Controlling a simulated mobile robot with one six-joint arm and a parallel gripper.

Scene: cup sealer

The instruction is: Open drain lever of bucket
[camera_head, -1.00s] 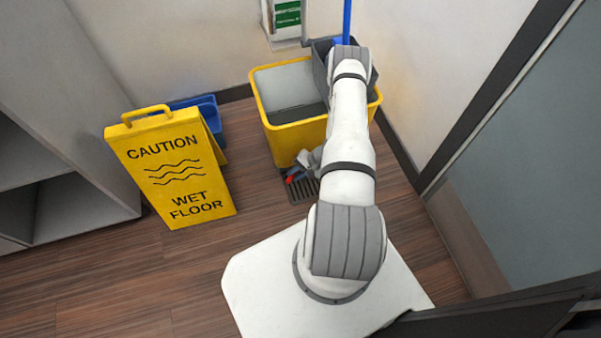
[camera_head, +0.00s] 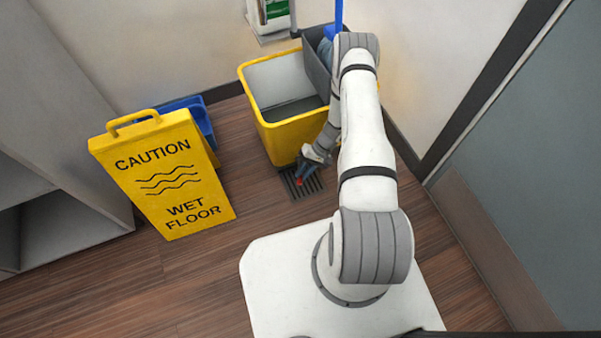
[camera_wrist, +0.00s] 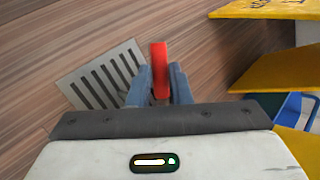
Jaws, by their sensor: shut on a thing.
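The yellow bucket (camera_head: 292,132) stands against the back wall, with a grey wringer (camera_head: 318,62) at its right side. A red drain lever (camera_wrist: 160,68) sits between the two blue-grey fingers of my gripper (camera_wrist: 160,85) in the wrist view, and the fingers are shut on it. In the head view my gripper (camera_head: 304,176) is low at the front of the bucket, just above the floor drain, with a small red spot of the lever (camera_head: 299,183) showing. The lever's joint to the bucket is hidden.
A grey floor drain grate (camera_head: 300,190) lies under my gripper; it also shows in the wrist view (camera_wrist: 104,76). A yellow wet floor sign (camera_head: 165,180) stands at the left, with a blue bin (camera_head: 203,118) behind it. A blue mop handle (camera_head: 339,15) rises at the back.

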